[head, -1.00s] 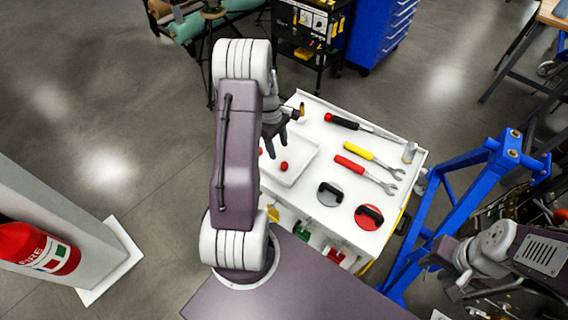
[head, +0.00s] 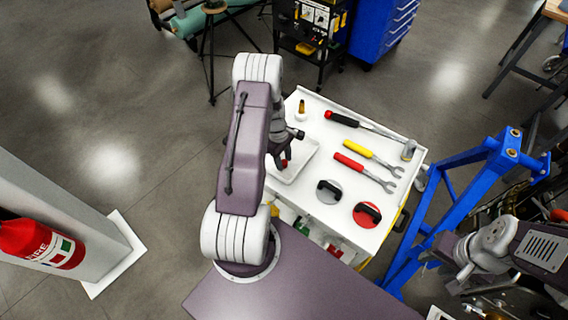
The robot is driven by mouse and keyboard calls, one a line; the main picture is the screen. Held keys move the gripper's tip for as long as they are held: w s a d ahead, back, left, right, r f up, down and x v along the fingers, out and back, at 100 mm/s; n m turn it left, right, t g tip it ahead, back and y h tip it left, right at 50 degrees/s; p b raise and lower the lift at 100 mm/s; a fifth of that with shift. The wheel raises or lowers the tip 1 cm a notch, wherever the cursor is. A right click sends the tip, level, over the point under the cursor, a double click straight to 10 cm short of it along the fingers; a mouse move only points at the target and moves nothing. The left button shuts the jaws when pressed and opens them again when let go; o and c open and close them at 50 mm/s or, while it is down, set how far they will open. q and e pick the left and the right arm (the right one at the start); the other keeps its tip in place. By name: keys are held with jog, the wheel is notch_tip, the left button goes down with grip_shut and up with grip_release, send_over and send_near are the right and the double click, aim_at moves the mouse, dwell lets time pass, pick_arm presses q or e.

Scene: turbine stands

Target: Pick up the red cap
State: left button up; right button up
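A small red cap (head: 285,163) shows in the white tray (head: 291,178) on the cart top, right at the fingertips of my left gripper (head: 281,157). The fingers reach down into the tray and partly cover the cap. I cannot tell whether they are open around it or shut on it. My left arm hides the left part of the tray. My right gripper (head: 436,262) is at the lower right, by the blue stand and far from the tray. Its fingers are too small to read.
A blue stand (head: 465,160) is close on the right.

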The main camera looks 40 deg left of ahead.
pick_arm(q)
grip_shut()
dwell(1.2)
